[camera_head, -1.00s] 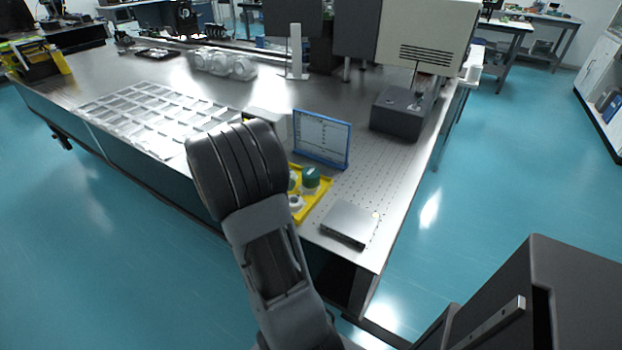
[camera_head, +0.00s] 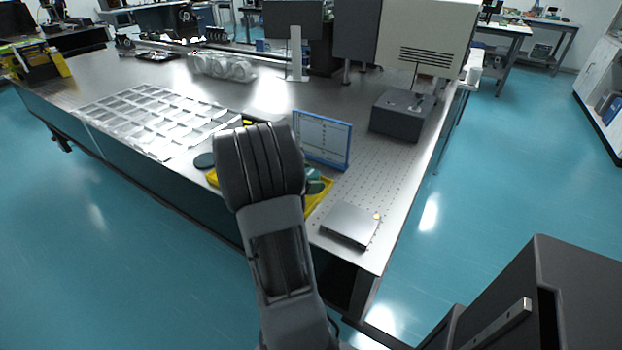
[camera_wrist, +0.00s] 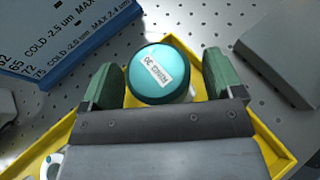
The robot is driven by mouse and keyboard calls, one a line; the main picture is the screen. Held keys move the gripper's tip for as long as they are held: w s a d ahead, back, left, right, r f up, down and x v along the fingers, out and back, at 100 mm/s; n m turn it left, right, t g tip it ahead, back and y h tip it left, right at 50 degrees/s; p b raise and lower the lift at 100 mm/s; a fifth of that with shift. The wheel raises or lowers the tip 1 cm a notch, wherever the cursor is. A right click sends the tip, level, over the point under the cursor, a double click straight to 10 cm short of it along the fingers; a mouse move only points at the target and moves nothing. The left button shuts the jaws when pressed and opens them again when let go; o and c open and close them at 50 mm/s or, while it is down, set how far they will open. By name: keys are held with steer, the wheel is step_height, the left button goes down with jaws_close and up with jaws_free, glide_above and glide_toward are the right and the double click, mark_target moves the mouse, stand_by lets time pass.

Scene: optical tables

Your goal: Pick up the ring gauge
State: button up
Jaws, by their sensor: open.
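A round piece with a teal top and a small white label (camera_wrist: 150,72) stands in the yellow tray in the wrist view. Its label text is upside down and hard to read. A pale ring-shaped piece with an open centre (camera_wrist: 49,166) shows in part at the lower left; I cannot tell for certain which is the ring gauge. My gripper (camera_wrist: 166,78) is open, its green fingers on either side of the teal-topped piece. A gap shows at its right; contact at the left is unclear. In the head view my arm hides most of the tray.
The yellow tray (camera_head: 317,198) lies on the perforated table, its rim around the pieces. A blue-framed board (camera_head: 322,141) stands behind it. A flat grey box (camera_head: 350,225) lies to the right. A clear compartment tray (camera_head: 150,118) is at left.

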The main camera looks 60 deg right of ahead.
steer(key=shift+c, duration=0.2)
steer(key=shift+r, duration=0.1)
steer(key=c, duration=1.2)
